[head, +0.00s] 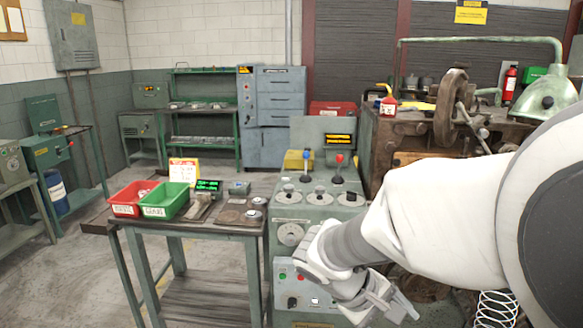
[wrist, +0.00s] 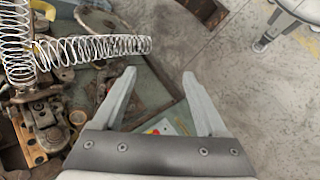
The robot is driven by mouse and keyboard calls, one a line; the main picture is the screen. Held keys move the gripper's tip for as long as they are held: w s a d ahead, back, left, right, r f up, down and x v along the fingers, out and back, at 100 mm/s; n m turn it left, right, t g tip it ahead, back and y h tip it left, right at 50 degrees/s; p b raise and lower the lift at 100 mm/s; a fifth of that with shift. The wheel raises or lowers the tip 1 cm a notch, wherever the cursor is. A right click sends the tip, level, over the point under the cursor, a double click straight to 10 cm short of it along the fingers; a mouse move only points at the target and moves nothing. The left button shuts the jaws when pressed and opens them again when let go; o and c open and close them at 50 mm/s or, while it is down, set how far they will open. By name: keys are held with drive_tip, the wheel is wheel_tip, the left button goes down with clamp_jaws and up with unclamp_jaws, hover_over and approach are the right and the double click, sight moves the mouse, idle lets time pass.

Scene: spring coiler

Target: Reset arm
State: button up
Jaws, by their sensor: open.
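My arm reaches in from the right side of the head view, bent, with my gripper (head: 392,306) low in front of the grey-green control console (head: 290,212). In the wrist view my gripper (wrist: 159,76) has its two fingers spread apart with nothing between them. Coiled metal springs (wrist: 98,47) lie beyond and to the left of the fingers in the wrist view. A spring (head: 497,308) also shows at the lower right of the head view, partly cut off. My arm hides part of the console and the machine behind it.
A side table (head: 215,236) holds a red bin (head: 131,198), a green bin (head: 165,201) and small items. The large coiling machine (head: 415,150) with a handwheel stands behind my arm. Open concrete floor (wrist: 238,85) shows right of the fingers in the wrist view.

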drive_tip(key=s+a+r+m+t+y+p, duration=0.1)
drive_tip(key=s+a+r+m+t+y, duration=0.1)
drive_tip(key=s+r+y, duration=0.2)
drive_tip(key=s+a+r+m+t+y+p, duration=0.2)
drive_tip(key=s+r+m+y, duration=0.1)
drive_tip(key=s+r, duration=0.3)
drive_tip(key=shift+s+r+y, duration=0.4)
drive_tip(key=shift+r, duration=0.65)
